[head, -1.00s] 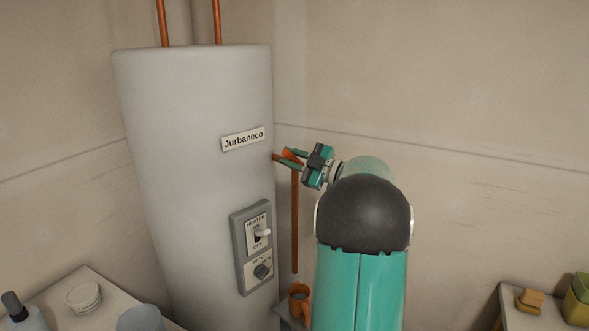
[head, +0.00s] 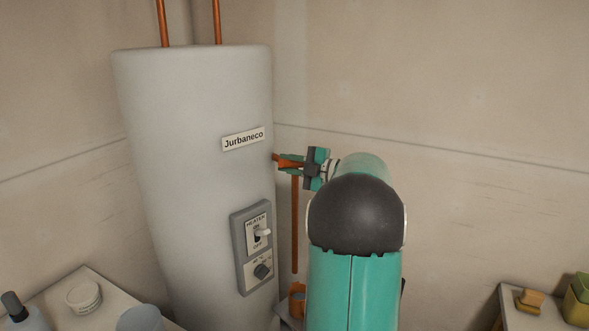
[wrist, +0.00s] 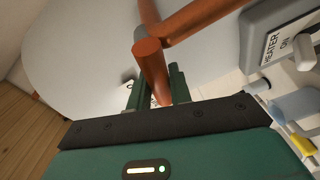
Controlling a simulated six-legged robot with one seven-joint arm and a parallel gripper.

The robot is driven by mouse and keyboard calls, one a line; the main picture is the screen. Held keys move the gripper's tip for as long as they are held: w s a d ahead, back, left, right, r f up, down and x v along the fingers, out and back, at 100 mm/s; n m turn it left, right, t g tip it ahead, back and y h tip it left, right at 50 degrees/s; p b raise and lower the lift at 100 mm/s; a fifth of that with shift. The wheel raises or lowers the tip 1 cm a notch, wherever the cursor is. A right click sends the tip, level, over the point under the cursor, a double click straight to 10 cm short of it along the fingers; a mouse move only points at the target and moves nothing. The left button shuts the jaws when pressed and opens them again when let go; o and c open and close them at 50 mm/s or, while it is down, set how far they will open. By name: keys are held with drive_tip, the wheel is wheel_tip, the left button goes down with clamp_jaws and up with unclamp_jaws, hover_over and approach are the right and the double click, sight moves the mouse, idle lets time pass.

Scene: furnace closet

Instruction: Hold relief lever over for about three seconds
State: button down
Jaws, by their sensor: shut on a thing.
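The relief valve (head: 277,157) is a copper fitting on the right side of the grey water heater (head: 190,180). A copper discharge pipe (head: 295,230) runs down from it. My gripper (head: 286,162) is at the valve, its green fingers reaching in from the right. In the wrist view the fingers of my gripper (wrist: 154,88) stand either side of the copper valve's end (wrist: 152,65), shut on the relief lever. The lever is mostly hidden by the fingers and cannot be told apart from the copper, so its angle is unclear.
A heater switch panel (head: 241,247) with a dial sits on the tank below the valve. A copper-coloured mug (head: 297,298) stands under the pipe, partly behind my arm. A table (head: 68,302) with a jar is at lower left, and another with blocks (head: 530,300) at lower right.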

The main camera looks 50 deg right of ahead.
drive_tip(key=shift+s+d, duration=0.1)
drive_tip(key=shift+d, duration=0.15)
drive_tip(key=shift+a+f+n+g+h, duration=0.1)
drive_tip(key=shift+f+n+g+h, duration=0.3)
drive_tip(key=shift+n, duration=0.7)
drive_tip(key=shift+f, duration=0.1)
drive_tip(key=c, duration=1.3)
unclamp_jaws()
drive_tip(key=shift+a, duration=0.15)
drive_tip(key=shift+y, duration=0.3)
drive_tip(key=shift+v, duration=6.75)
drive_tip(key=shift+a, duration=0.1)
